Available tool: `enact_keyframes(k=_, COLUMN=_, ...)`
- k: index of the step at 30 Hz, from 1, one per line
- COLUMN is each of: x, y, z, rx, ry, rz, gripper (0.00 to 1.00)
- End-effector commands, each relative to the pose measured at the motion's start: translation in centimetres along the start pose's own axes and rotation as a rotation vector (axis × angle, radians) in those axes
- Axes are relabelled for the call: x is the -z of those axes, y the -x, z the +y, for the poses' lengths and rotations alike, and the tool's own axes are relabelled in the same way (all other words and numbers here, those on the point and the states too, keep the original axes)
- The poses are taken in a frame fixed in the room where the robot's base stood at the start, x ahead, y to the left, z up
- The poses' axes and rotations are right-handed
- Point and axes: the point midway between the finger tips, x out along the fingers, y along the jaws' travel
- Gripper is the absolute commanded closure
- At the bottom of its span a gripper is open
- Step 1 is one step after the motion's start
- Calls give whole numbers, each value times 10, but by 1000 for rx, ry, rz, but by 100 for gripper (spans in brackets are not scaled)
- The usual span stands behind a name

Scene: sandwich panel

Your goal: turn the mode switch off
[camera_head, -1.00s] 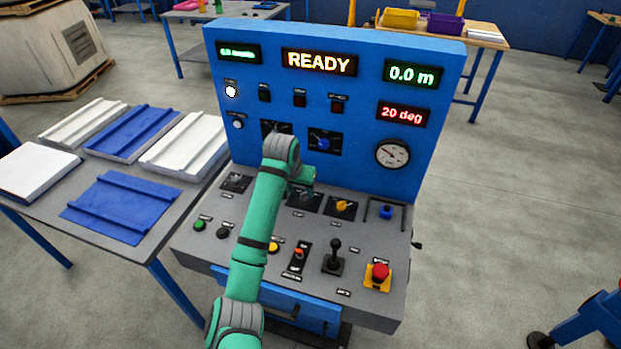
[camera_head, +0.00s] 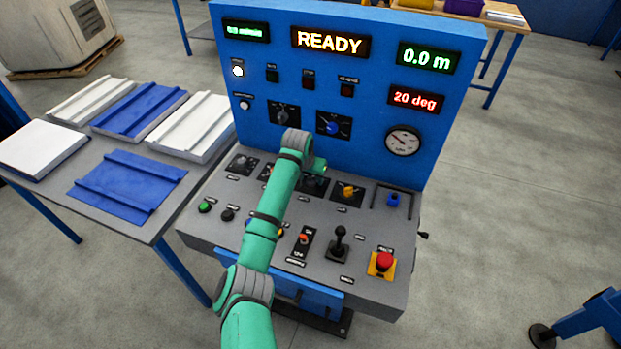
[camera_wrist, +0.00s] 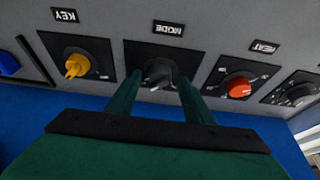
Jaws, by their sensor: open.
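The mode switch (camera_wrist: 158,73) is a dark rotary knob on a black square plate, under an upside-down MODE label in the wrist view. In the head view its plate (camera_head: 313,184) is partly hidden by my arm. My gripper (camera_wrist: 157,84) is open, with one green finger on each side of the knob. The fingers overlap the plate's edges in the picture; I cannot tell whether they touch the knob. The knob's pointer direction is hard to read. In the head view my gripper (camera_head: 315,171) is small and mostly hidden by my wrist.
The yellow key switch (camera_wrist: 76,65) and the red heat knob (camera_wrist: 238,86) flank the mode switch closely. A black joystick (camera_head: 339,243) and a red emergency button (camera_head: 383,262) stand nearer the front. The blue upright panel (camera_head: 440,130) rises behind; its display (camera_head: 330,40) reads READY.

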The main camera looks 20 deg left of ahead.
Motion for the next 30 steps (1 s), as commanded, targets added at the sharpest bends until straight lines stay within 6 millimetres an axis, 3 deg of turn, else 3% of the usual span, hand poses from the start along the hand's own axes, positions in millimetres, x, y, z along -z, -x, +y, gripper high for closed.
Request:
enact_keyframes(k=11, x=0, y=-5, z=0, rx=0, ry=-1, rz=1, gripper=53)
enact_keyframes(k=16, x=0, y=-5, z=0, rx=0, ry=-1, rz=0, gripper=94)
enact_keyframes(k=30, x=-1, y=-6, z=2, rx=35, ry=86, rz=-1, gripper=94)
